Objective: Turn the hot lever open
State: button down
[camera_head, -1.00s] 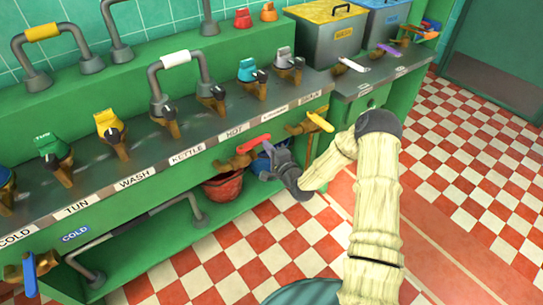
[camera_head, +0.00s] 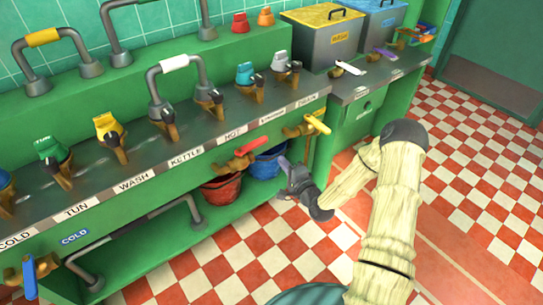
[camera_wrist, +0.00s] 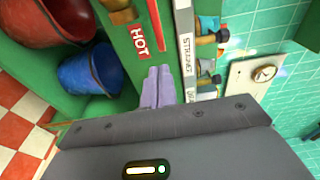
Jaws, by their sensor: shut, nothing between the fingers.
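In the wrist view the red lever (camera_wrist: 153,25) runs upright beside a red HOT plate (camera_wrist: 138,41). My gripper (camera_head: 283,163) is to the right of and below the lever's free end, apart from it in the head view. Its two lilac fingers (camera_wrist: 158,86) are together and empty in the wrist view, pointing along the green front towards the lever.
A yellow lever (camera_head: 318,124) is on the front to the right. A red bucket (camera_head: 221,188) and a blue bucket (camera_head: 268,162) stand on the lower shelf behind my gripper. A blue lever (camera_head: 29,277) is at the far left. The checkered floor in front is clear.

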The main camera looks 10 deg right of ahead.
jog(key=v, duration=0.5)
jog(key=shift+s, duration=0.15)
jog(key=shift+w, duration=0.2)
